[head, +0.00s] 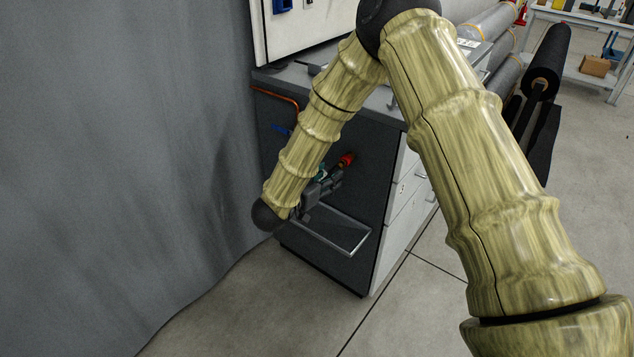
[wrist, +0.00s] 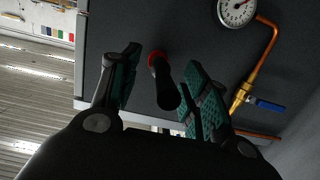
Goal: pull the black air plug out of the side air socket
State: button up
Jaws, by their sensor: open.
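The black air plug (wrist: 167,92) sits in the side air socket, whose red collar (wrist: 157,58) shows at its far end in the wrist view. The red part of the socket (head: 347,159) also shows in the head view, on the dark side panel of the cabinet. My gripper (wrist: 163,72) is open, with its teal-padded fingers on either side of the plug. I see gaps between the plug and the fingers, narrower on the right. In the head view my gripper (head: 324,179) is just below and left of the red part, and the plug is hidden or too small to tell.
A metal tray (head: 352,243) juts from the panel below my gripper. A copper pipe (wrist: 265,58) with a blue valve handle (wrist: 269,105) and a gauge (wrist: 237,12) are on the right in the wrist view. A grey curtain (head: 130,160) hangs left of the cabinet.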

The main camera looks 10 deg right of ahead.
aim_at(319, 183)
jog(key=shift+x, duration=1.1)
grip_shut()
jog(key=shift+f+p+v, duration=0.2)
jog(key=shift+p+v, duration=0.15)
jog(key=shift+v, duration=1)
jog(key=shift+f+p+v, duration=0.2)
jog(key=shift+p+v, duration=0.1)
jog(key=shift+v, duration=1.1)
